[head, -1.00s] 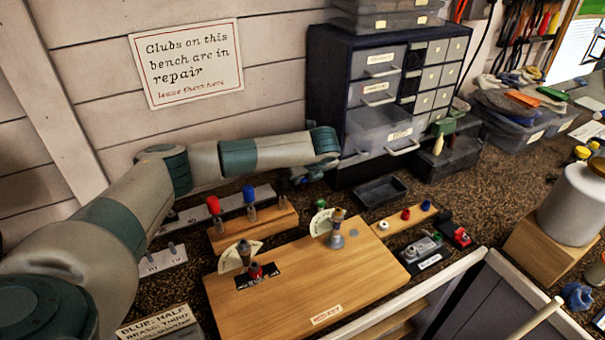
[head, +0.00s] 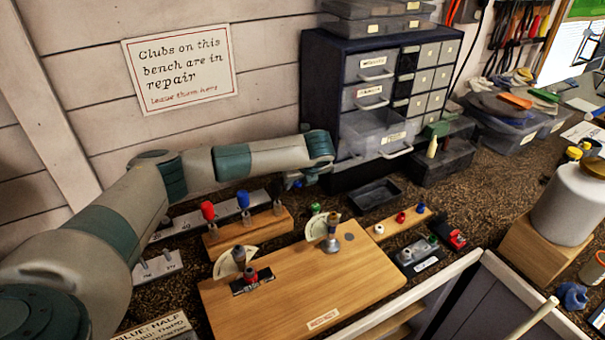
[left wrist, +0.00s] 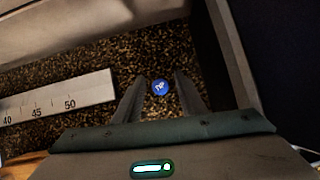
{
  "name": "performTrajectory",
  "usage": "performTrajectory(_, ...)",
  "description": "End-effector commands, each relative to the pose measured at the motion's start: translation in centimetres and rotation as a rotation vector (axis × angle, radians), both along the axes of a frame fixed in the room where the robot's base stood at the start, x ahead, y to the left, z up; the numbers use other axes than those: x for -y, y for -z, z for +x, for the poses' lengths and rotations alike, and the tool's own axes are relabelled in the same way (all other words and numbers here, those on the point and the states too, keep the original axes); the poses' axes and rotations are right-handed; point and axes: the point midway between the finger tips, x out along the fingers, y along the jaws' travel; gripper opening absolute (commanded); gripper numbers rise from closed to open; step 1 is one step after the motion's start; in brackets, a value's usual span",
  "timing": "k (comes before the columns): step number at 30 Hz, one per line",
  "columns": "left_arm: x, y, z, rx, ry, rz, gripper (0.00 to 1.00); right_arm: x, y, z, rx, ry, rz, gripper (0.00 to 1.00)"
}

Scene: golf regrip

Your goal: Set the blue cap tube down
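A round blue cap with white lettering (left wrist: 160,87) shows from above between my left gripper's fingertips (left wrist: 160,92) in the left wrist view. Dark bench shows on both sides of the cap, so the fingers look open and apart from it. The tube under the cap is hidden. In the head view my left gripper (head: 308,178) is low over the bench by the drawer cabinet, with a bit of blue (head: 297,184) beneath it. I cannot tell whether the tube touches the bench. My right gripper is out of view.
A white ruler (left wrist: 60,97) lies left of the gripper. The drawer cabinet (head: 350,95) stands close on the right. A black tray (head: 375,193), a green cap (head: 315,208) and a wooden board (head: 300,285) are nearby.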

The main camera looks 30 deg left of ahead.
Motion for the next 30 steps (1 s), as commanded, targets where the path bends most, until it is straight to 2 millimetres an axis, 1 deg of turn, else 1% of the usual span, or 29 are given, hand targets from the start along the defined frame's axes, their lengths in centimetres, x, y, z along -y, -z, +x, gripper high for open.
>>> performTrajectory(1, 0.2, -0.1, -0.1, 0.001, 0.001, -0.001, 0.37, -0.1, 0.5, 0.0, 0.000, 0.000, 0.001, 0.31)
performTrajectory(5, 0.9, -1.4, -0.6, 0.003, 0.003, 0.000, 0.37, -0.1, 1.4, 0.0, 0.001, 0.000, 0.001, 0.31)
performTrajectory(15, 3.5, -6.4, -2.7, 0.005, 0.003, -0.001, 0.37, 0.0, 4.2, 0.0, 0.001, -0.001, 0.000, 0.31)
performTrajectory(21, 4.5, -8.7, -3.6, 0.002, 0.002, 0.000, 0.37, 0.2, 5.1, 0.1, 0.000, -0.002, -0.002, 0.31)
performTrajectory(25, 4.8, -9.4, -3.9, 0.001, 0.001, 0.001, 0.37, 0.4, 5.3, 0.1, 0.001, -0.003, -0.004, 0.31)
performTrajectory(30, 4.9, -9.7, -4.0, 0.001, 0.001, 0.001, 0.37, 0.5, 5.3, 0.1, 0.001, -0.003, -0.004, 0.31)
